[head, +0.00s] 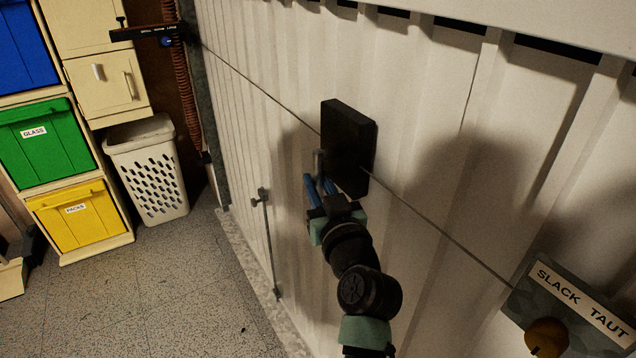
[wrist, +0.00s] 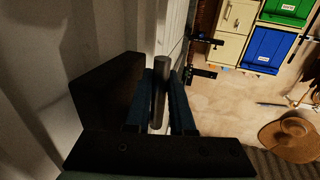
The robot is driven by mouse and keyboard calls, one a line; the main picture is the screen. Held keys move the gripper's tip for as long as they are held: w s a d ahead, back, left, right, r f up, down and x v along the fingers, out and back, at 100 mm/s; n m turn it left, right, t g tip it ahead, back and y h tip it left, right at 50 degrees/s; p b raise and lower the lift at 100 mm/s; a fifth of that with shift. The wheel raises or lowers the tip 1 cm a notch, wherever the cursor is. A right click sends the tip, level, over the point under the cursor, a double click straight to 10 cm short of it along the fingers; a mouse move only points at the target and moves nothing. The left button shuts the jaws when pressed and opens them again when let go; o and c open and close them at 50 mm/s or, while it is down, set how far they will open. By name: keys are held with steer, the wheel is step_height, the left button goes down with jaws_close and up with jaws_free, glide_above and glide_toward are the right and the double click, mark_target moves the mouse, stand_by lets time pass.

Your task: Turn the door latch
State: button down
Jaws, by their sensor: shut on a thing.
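The door latch is a black box (head: 344,140) mounted on the white corrugated door (head: 430,110), with a short grey handle (head: 318,163) on its near side. My gripper (head: 322,187) is at the handle, its blue fingers on either side of it. In the wrist view the handle (wrist: 159,90) stands upright between the two dark blue fingers (wrist: 163,100), which are shut on it. The latch box (wrist: 108,92) shows just left of the fingers there.
A thin cable runs along the door through the latch box to a panel marked SLACK TAUT (head: 570,310) with a brass knob (head: 547,338) at lower right. A white basket (head: 148,170) and green (head: 47,143) and yellow (head: 77,214) bins stand at left. The floor (head: 190,290) between is clear.

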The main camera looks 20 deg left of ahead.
steer(key=shift+d+r+p, duration=0.1)
steer(key=shift+p, duration=0.25)
steer(key=shift+s+d+r+g+p, duration=0.1)
steer(key=shift+s+r+g+p, duration=0.15)
steer(key=shift+p, duration=0.8)
steer(key=g+h+p, duration=0.1)
steer(key=p, duration=0.4)
steer(key=shift+s+d+r+n+g+h, duration=0.2)
steer(key=shift+d+r+n+g+h, duration=0.1)
steer(key=shift+d+g+h, duration=0.1)
steer(key=shift+s+d+r+n+g+h+p, duration=0.6)
steer(key=shift+g+h+p, duration=1.1)
steer(key=shift+p, duration=1.5)
steer(key=shift+s+d+r+n+g+h+p, duration=0.2)
steer(key=shift+d+r+g+h+p, duration=0.4)
steer(key=shift+g+h+p, duration=1.9)
steer(key=shift+s+d+r+n+g+h+p, duration=0.4)
steer(key=shift+r+g+h+p, duration=0.6)
steer(key=shift+p, duration=2.9)
steer(key=shift+f+t+h, duration=0.1)
steer(key=shift+t+h, duration=0.15)
steer(key=shift+h, duration=0.05)
steer(key=c, duration=1.1)
jaws_free()
steer(key=shift+a, duration=0.1)
